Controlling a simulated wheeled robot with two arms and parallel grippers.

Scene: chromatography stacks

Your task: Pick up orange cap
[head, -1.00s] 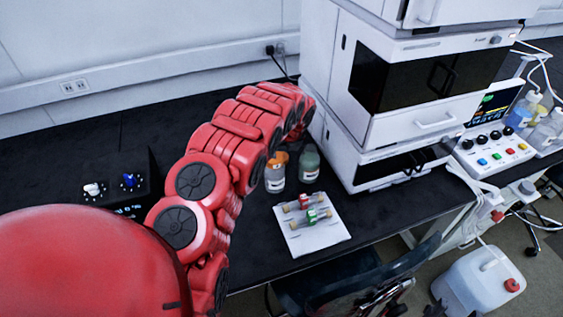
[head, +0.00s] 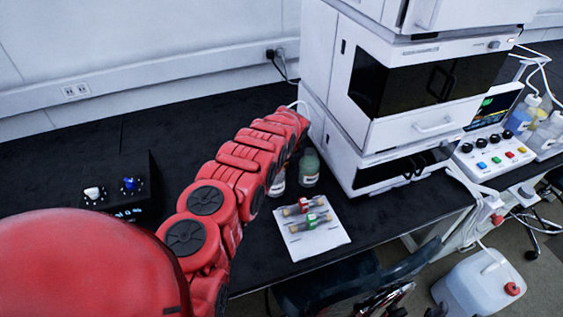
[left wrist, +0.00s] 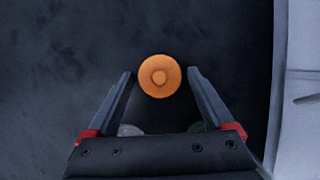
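The orange cap (left wrist: 159,76) is round and seen from above in the left wrist view, with a raised disc at its middle. My left gripper (left wrist: 160,72) is open, one finger on each side of the cap, with a narrow dark gap at both sides. I cannot tell the height of the fingertips relative to the cap. In the head view my left arm hides the cap and the gripper. A clear bottle (head: 278,186) shows only in part beside the arm. My right gripper is not in view.
A green bottle (head: 309,168) stands just right of the clear one. A white tray (head: 318,241) with small fittings lies nearer. The white instrument stack (head: 333,150) rises at the right. A black box (head: 130,185) with knobs sits at the left.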

